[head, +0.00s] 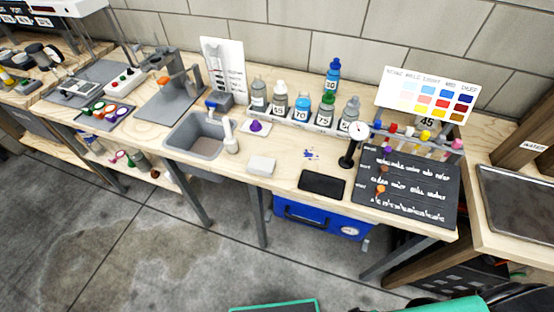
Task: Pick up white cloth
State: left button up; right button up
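A small white folded piece that looks like the white cloth (262,165) lies flat on the wooden workbench (230,175), near its front edge. It is right of and in front of the sink and left of a dark flat pad. Nothing covers it. A blue stain (311,154) is on the bench top to its right. Neither of my grippers can be made out in the head view.
A grey sink (196,135) and a white bottle (230,140) stand left of the cloth. Numbered bottles (301,108) stand behind. A dark pad (322,183), a dial gauge (356,131) and a black written board (407,188) are to the right. A blue cooler (318,219) is below the bench.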

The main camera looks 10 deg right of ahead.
aim_at(264, 166)
jog(key=u, duration=0.45)
jog(key=k+l+u, duration=0.25)
jog(key=u, duration=0.15)
jog(key=k+l+u, duration=0.2)
jog(key=u, duration=0.15)
jog(key=k+l+u, duration=0.1)
jog(key=k+u, duration=0.3)
